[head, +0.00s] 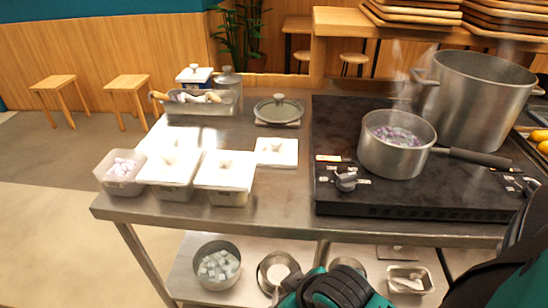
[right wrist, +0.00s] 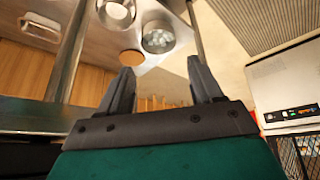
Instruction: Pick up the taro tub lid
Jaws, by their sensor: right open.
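A clear tub (head: 121,172) at the left of the steel table is uncovered and holds pale lilac pieces that look like taro. A flat white lid with a small knob (head: 277,152) lies by itself on the table, right of the tubs. Two more tubs beside the open one carry white knobbed lids, a left one (head: 170,167) and a right one (head: 225,170). My right gripper (right wrist: 160,68) is open and empty in the right wrist view, apart from any lid. My left gripper does not show in either view.
A black stove (head: 345,130) with a saucepan (head: 397,143) and a large pot (head: 482,95) fills the right. A tray of utensils (head: 200,107) and a round lidded pan (head: 278,110) stand behind the tubs. The lower shelf holds bowls (head: 217,265). The table's front strip is clear.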

